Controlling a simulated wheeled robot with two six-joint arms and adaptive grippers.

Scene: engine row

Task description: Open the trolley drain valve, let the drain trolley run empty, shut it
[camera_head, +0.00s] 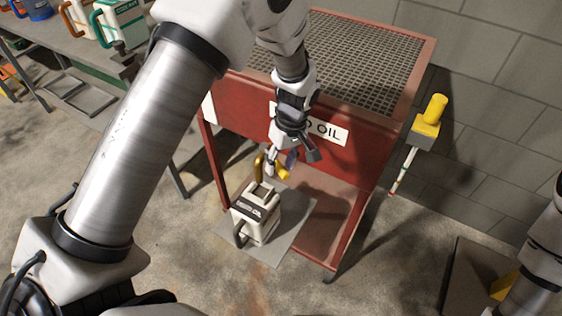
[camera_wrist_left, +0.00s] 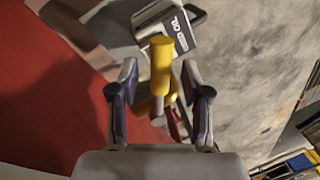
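The red drain trolley (camera_head: 330,170) has a grate top and a partly covered label ending in "OIL". My left gripper (camera_head: 285,160) is low at the trolley's front. In the left wrist view it is open (camera_wrist_left: 160,80), with a finger on each side of a yellow valve handle (camera_wrist_left: 161,60); I cannot tell whether they touch it. The valve's yellow part shows little in the head view (camera_head: 283,173). A cream can (camera_head: 262,215) stands below, and shows in the wrist view too (camera_wrist_left: 170,32). Whether oil flows is not visible. My right gripper is out of view.
A grey mat (camera_head: 296,230) lies under the can. A grey block with a yellow top (camera_head: 431,118) and a thin rod is right of the trolley, before the block wall. A bench (camera_head: 65,45) with several containers is at upper left.

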